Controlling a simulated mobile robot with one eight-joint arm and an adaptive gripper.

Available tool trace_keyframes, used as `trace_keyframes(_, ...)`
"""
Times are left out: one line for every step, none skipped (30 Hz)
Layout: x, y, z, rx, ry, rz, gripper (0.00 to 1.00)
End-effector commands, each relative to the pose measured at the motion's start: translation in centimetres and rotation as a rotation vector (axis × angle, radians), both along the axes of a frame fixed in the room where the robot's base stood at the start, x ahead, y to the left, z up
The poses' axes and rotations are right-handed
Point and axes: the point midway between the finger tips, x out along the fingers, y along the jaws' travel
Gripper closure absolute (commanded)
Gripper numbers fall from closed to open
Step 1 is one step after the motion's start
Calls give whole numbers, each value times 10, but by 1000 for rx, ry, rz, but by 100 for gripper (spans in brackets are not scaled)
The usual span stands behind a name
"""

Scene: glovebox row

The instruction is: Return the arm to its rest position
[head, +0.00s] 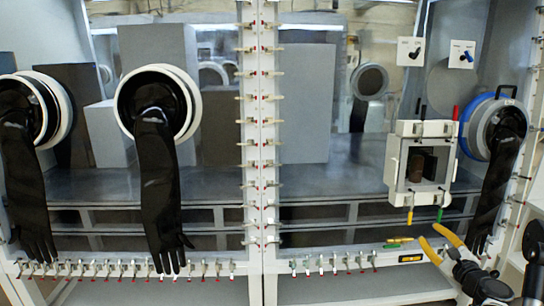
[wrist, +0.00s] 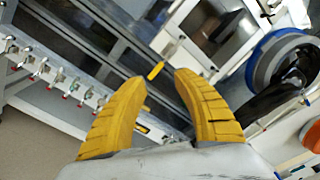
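My gripper (head: 437,246) is at the lower right of the head view, in front of the glovebox row's lower edge. Its two yellow fingers are spread apart with nothing between them. In the wrist view my gripper (wrist: 162,92) also shows its fingers parted and empty. Part of my arm shows at the lower right of the head view; the rest of it is out of view.
A white pass-box (head: 399,197) with coloured handles is mounted on the glovebox front above my gripper. A blue-ringed glove port (head: 467,128) is to its right. Black gloves (head: 160,195) hang at the left. Clamps (head: 335,264) line the lower edge.

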Motion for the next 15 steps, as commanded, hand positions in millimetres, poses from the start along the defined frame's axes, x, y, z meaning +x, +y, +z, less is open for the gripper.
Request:
trace_keyframes(3,8,27,109,-30,-25,65)
trace_keyframes(4,11,44,191,-53,-46,65)
trace_keyframes(4,16,68,319,-84,-77,65)
trace_keyframes(3,21,86,424,-109,-99,65)
trace_keyframes(2,24,103,538,-135,-124,65)
trace_keyframes(-2,30,125,696,-168,-154,65)
trace_keyframes(-6,35,139,818,-193,-175,65)
trace_keyframes(-11,40,151,941,-216,-199,65)
trace_keyframes(-19,46,165,1104,-245,-227,65)
trace_keyframes(-25,51,174,1228,-265,-249,65)
trace_keyframes(-32,57,180,1352,-284,-272,65)
trace_keyframes(-43,65,186,1518,-308,-304,65)
trace_keyframes(-52,71,189,1641,-325,-330,65)
trace_keyframes(-61,79,190,1764,-340,-357,65)
trace_keyframes(-75,89,189,1928,-360,-398,65)
